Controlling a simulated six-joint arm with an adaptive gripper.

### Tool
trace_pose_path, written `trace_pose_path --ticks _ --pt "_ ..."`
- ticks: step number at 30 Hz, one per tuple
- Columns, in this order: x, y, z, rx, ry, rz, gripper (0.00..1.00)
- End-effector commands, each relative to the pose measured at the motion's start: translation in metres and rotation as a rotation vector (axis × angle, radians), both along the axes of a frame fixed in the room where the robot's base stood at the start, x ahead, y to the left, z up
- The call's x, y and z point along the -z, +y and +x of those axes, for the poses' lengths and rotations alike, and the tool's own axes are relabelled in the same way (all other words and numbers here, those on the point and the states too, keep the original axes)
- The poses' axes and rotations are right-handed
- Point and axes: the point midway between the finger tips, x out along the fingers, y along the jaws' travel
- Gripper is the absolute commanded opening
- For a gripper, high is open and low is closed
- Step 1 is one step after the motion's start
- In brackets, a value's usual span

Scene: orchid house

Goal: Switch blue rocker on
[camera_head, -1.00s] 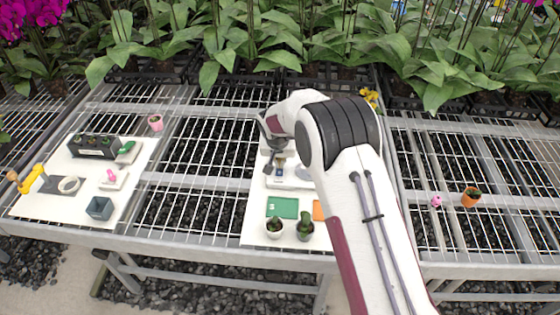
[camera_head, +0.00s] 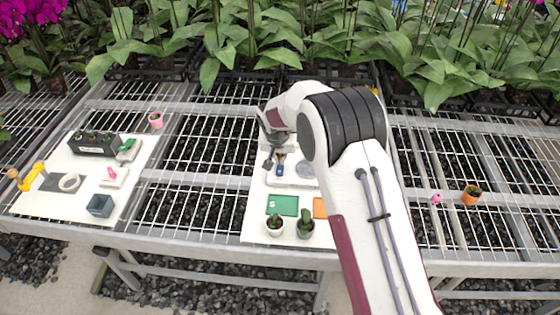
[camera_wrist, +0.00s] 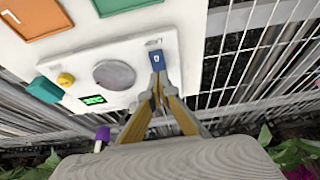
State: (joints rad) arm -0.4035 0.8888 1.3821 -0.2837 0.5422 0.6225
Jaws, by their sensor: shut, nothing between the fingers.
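The blue rocker (camera_wrist: 156,59) sits at the right end of a white panel (camera_wrist: 135,58), with a pale mark on its face. In the head view, the blue rocker (camera_head: 280,169) shows just right of my gripper (camera_head: 268,162). In the wrist view, my gripper (camera_wrist: 158,84) is shut and empty. Its fingertips are at the lower end of the rocker; I cannot tell whether they touch it. The fingers hide part of the panel's near edge. Which way the rocker is tilted is not clear.
The panel also carries a grey round disc (camera_wrist: 114,74), a lit green display (camera_wrist: 93,100) and a yellow button (camera_wrist: 65,79). A teal block (camera_wrist: 45,90) is at its left. Green (camera_head: 282,205) and orange (camera_head: 319,208) squares and two potted plants (camera_head: 275,226) lie nearer.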

Motion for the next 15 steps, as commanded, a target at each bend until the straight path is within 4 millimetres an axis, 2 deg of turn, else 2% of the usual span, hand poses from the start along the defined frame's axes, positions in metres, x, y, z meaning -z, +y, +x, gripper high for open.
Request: trace_pose_path --ticks 15 --pt "-0.062 0.001 -0.021 0.001 0.000 0.001 0.00"
